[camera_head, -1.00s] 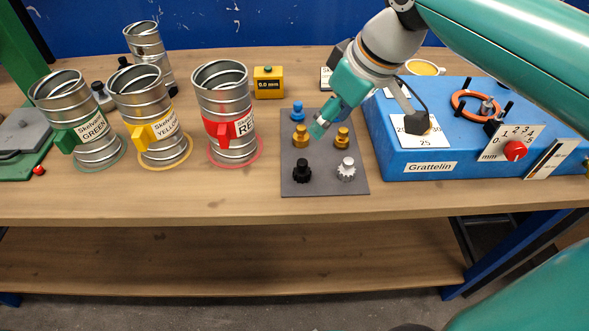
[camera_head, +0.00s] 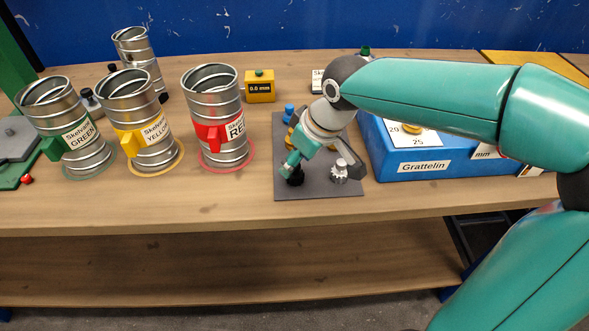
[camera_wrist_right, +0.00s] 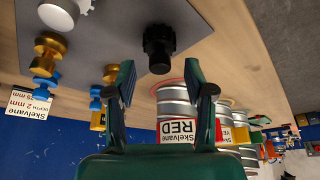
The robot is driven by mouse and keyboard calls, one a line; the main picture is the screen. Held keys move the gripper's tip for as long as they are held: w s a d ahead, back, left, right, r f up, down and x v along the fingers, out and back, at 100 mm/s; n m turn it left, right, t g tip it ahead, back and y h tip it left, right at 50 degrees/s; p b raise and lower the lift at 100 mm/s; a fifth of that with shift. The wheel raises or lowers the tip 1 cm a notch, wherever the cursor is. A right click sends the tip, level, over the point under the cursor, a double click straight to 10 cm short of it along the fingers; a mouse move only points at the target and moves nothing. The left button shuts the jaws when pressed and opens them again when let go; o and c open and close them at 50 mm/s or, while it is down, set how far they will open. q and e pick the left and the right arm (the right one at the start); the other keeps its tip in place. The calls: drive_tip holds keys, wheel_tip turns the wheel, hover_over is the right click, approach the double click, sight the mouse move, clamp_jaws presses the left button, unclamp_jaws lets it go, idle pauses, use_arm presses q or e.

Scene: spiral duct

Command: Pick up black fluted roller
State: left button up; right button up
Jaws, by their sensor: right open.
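The black fluted roller (camera_head: 295,179) stands on the grey mat (camera_head: 310,193), partly hidden by my right gripper (camera_head: 290,163) in the head view. In the right wrist view the roller (camera_wrist_right: 159,48) appears just beyond the gap between the fingertips, roughly centred. My right gripper (camera_wrist_right: 160,82) is open and empty, with a finger on either side of that gap. I cannot tell how high the fingertips are above the mat. My left gripper is not in view.
A white fluted roller (camera_head: 339,172) stands right of the black one. Blue (camera_head: 289,110) and brass (camera_wrist_right: 50,45) rollers share the mat. The red-labelled duct (camera_head: 222,140) stands left, the blue Grattelin box (camera_head: 440,165) right. The wooden table front (camera_head: 230,210) is clear.

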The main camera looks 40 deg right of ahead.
drive_tip(key=shift+x, duration=1.2)
clamp_jaws()
drive_tip(key=shift+r, duration=0.15)
